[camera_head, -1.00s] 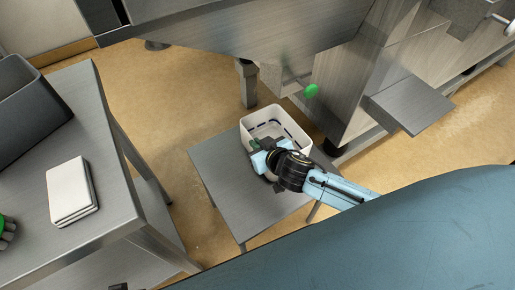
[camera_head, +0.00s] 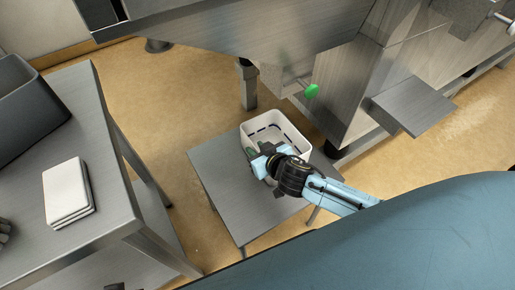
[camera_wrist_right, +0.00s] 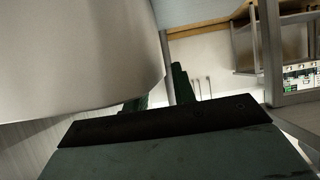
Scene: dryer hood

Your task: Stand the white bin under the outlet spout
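The white bin (camera_head: 293,151) stands upright on a low grey metal stand (camera_head: 222,187) in the head view. Its curved pale wall (camera_wrist_right: 75,55) fills the upper left of the right wrist view. My right gripper (camera_head: 256,150) is at the bin's near left side. In the wrist view its dark green fingers (camera_wrist_right: 160,92) are apart, and the bin wall hides part of one. I cannot tell whether they touch the bin. The outlet spout is not clearly distinguishable under the metal hood (camera_head: 240,40). My left gripper (camera_head: 4,229) barely shows at the left edge; its opening is unclear.
A metal table (camera_head: 110,205) on the left holds white flat stacked items (camera_head: 66,190) and a dark grey tub (camera_head: 30,100). A green knob (camera_head: 312,91) sticks out above the bin. A hood leg (camera_head: 247,88) stands behind the stand. Floor shows between table and stand.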

